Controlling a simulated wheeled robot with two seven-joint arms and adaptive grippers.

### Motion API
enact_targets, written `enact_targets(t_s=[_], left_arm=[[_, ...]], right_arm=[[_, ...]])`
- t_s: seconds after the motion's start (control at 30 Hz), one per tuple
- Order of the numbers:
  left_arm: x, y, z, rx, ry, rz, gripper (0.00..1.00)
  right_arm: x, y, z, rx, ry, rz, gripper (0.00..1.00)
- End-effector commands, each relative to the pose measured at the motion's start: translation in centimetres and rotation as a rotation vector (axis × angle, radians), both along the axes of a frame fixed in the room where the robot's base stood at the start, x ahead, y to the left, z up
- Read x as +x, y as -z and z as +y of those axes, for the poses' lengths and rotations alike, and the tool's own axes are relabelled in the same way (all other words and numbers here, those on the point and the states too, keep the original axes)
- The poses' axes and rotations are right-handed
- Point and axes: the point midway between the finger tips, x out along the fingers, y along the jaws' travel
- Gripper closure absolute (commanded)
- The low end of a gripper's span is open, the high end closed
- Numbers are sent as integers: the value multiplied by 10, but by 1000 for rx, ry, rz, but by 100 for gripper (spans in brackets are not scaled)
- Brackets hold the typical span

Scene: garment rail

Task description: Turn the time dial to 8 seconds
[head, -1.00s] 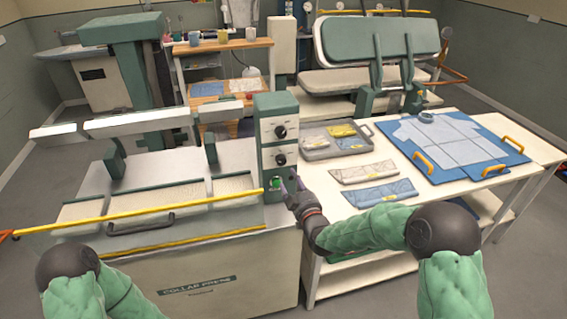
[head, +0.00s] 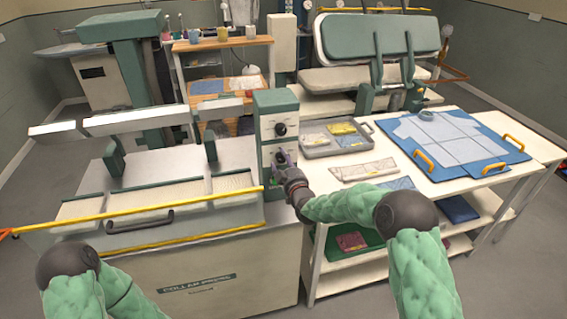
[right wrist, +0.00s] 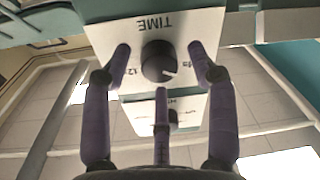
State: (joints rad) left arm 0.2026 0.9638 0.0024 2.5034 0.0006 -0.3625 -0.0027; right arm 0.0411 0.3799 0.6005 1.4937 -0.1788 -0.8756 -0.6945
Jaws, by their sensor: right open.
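The collar press control box (head: 277,105) carries two black dials. The upper dial (head: 280,129) is clear in the head view; the lower one is covered by my right gripper (head: 284,160). In the right wrist view, upside down, the dial (right wrist: 159,62) on the white TIME plate (right wrist: 195,22) is black and round with a pale pointer mark. A "12" shows at its left and a partly hidden mark at its right. My right gripper (right wrist: 162,75) is open, its purple fingers around the dial; I cannot tell whether they touch it. My left gripper is out of view.
The second dial (right wrist: 173,118) lies just beyond the lower finger in the right wrist view. The collar press (head: 200,290) with its yellow bar (head: 150,209) is at left. The table (head: 320,195) at right holds a grey tray (head: 315,151) and a blue board (head: 510,150).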

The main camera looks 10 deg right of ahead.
Motion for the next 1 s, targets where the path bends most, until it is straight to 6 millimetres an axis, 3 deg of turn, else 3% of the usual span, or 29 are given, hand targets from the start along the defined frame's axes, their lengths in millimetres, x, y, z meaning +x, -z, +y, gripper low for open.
enact_targets(t_s=[0.07,0.23,0.27,0.67,1.0], left_arm=[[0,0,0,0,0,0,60],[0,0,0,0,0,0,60],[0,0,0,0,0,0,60],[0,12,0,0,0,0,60],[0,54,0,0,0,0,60]], right_arm=[[0,0,0,0,0,0,47],[0,0,0,0,0,-1,95],[0,0,0,0,0,-1,97],[0,0,0,58,-1,-3,98],[0,3,0,305,-2,1,98]])
